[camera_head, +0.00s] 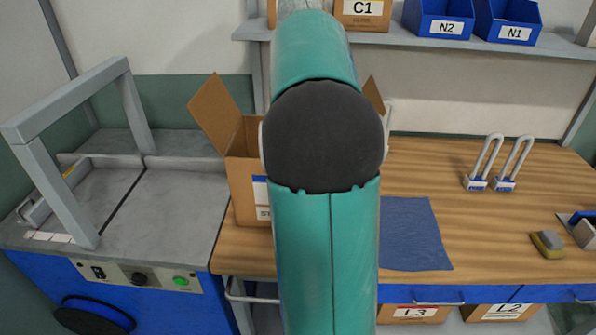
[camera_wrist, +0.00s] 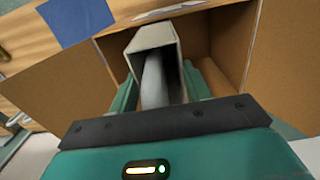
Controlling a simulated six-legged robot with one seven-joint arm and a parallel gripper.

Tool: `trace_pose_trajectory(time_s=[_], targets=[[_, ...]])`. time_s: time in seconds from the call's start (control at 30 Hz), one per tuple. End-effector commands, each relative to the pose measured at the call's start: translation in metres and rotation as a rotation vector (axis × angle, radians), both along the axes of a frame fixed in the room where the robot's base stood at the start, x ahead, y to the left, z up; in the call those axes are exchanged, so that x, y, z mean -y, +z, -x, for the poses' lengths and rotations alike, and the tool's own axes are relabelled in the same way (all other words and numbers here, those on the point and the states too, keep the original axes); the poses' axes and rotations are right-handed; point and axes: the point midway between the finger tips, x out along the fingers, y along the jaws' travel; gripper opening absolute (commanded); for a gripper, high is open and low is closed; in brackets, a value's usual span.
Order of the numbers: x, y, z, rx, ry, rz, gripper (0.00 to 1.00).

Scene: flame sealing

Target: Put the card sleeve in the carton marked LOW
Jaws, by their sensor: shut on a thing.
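My gripper (camera_wrist: 160,88) is shut on the card sleeve (camera_wrist: 150,40), a pale, open-ended box shape. In the wrist view the sleeve is at or inside the mouth of an open brown carton (camera_wrist: 215,40); I cannot tell how deep, or whether it touches the carton. The carton also shows in the head view (camera_head: 240,140), on the bench with flaps raised. My arm hides most of it, and its label is cut off, so I cannot read LOW. The sleeve and gripper are hidden in the head view.
A blue cloth (camera_head: 412,235) lies right of my arm. Two padlocks (camera_head: 490,165) and a yellow sponge (camera_head: 547,243) are farther right. A grey machine with a frame (camera_head: 125,190) stands left. A shelf (camera_head: 440,45) with blue bins is above.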

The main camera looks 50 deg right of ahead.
Motion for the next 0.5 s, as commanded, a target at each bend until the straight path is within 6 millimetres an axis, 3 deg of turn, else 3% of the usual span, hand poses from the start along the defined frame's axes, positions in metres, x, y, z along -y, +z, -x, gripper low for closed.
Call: trace_pose_trajectory(time_s=[0.5], targets=[[0.003, -0.126, -0.002, -0.001, -0.002, -0.002, 0.1]])
